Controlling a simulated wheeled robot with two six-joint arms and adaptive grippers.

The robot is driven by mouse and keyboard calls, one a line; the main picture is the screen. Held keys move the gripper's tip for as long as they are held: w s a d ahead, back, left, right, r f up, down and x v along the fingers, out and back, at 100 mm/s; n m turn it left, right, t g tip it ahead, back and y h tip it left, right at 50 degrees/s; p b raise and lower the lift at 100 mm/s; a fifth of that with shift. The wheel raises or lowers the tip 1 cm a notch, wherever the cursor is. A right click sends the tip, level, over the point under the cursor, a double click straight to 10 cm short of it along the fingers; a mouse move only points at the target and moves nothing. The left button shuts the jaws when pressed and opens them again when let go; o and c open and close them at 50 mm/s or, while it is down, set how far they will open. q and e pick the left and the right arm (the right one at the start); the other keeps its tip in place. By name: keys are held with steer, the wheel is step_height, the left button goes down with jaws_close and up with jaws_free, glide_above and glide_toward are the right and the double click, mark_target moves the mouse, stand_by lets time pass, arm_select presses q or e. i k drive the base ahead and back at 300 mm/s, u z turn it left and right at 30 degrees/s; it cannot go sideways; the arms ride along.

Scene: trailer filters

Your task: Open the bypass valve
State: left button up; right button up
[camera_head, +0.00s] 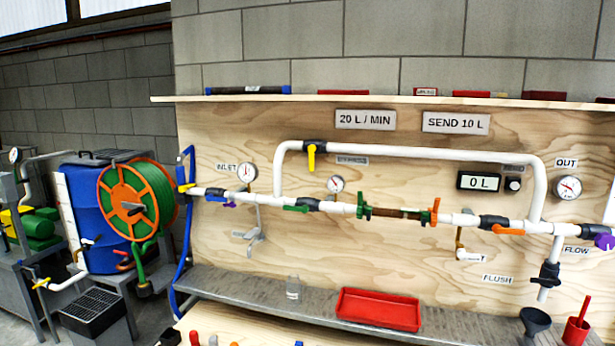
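The bypass valve (315,147) is a black valve body on the upper white pipe loop (430,152), near its left corner. Its yellow handle (311,158) hangs straight down, across the horizontal pipe. A small label (352,161), which seems to read BYPASS, is just right of the handle. The loop rises from the main pipe line and comes back down to it at the right. Neither of my grippers shows in the head view, so their state is hidden.
The main line below carries a green-handled valve (297,209), an orange-handled valve (507,230) and gauges (247,171). A metal ledge (255,297) holds a red tray (378,309) and a clear glass (293,287). A blue barrel (88,215) with a hose reel stands left. Space before the bypass handle looks clear.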

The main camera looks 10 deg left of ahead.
mark_target(313, 148)
steer(key=u, duration=0.65)
steer(key=i, duration=0.35)
steer(key=z, duration=0.75)
steer(key=k, duration=0.3)
steer(key=u, duration=1.85)
steer(key=i, duration=1)
steer(key=z, duration=0.35)
steer(key=i, duration=1.1)
steer(key=z, duration=0.85)
